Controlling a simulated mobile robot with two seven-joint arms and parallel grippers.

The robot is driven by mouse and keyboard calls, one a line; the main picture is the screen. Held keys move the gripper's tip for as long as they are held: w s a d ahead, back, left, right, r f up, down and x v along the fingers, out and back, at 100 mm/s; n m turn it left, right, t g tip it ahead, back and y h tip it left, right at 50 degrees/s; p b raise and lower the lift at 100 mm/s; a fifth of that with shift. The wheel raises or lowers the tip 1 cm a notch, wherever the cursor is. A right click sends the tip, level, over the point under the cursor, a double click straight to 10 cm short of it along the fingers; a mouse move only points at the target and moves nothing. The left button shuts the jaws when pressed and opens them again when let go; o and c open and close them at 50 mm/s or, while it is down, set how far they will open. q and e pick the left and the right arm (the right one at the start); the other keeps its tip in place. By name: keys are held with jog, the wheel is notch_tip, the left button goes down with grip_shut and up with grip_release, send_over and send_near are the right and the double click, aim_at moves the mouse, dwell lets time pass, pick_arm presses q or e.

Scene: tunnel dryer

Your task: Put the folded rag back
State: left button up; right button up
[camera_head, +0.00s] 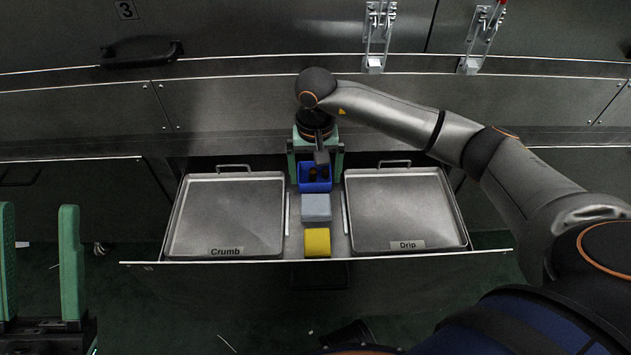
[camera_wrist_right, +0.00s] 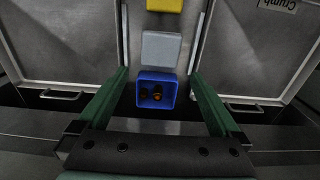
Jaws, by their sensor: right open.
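A grey-blue folded block, which looks like the folded rag (camera_head: 316,207), lies in the narrow middle strip of the pulled-out drawer. It also shows in the right wrist view (camera_wrist_right: 161,48). My right gripper (camera_head: 316,170) is open and empty above the back of this strip. Its green fingers stand apart on either side of a small blue bin (camera_head: 315,186), seen also in the right wrist view (camera_wrist_right: 156,76), with the rag just beyond the bin there. My left gripper (camera_head: 40,262) is open and empty at the far left, away from the drawer.
A yellow block (camera_head: 317,242) lies in front of the rag. The blue bin holds small dark and orange-brown items. A Crumb tray (camera_head: 228,215) lies left of the strip and a Drip tray (camera_head: 402,210) right. The dryer's steel front (camera_head: 230,105) rises behind the drawer.

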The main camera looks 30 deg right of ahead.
jog(key=s+a+r+m+g+y, duration=0.2)
jog(key=s+a+r+m+y, duration=0.2)
jog(key=s+a+y, duration=0.6)
jog(key=s+a+r+m+g+y, duration=0.3)
jog(key=s+a+r, duration=0.35)
jog(key=a, duration=0.75)
jog(key=s+r+m+t+y, duration=0.1)
jog(key=s+r+m+y, duration=0.1)
jog(key=r+m+y, duration=0.35)
jog(key=s+r+m+t+y, duration=0.1)
jog(key=s+r+m+y, duration=0.2)
jog(key=r+m+y, duration=0.3)
jog(key=w+d+r+n+t+h, duration=0.1)
jog(key=d+r+n+t+h, duration=0.1)
jog(key=n+t, duration=0.6)
jog(key=w+d+r+n+t+h, duration=0.2)
jog(key=d+n+t, duration=0.5)
jog(key=n, duration=0.8)
jog(key=w+d+r+n+t+h, duration=0.2)
jog(key=d+r+n+t+h, duration=0.2)
jog(key=n+t, duration=0.6)
jog(key=shift+d+n+h, duration=0.2)
jog(key=shift+n+h, duration=0.55)
jog(key=shift+n, duration=0.5)
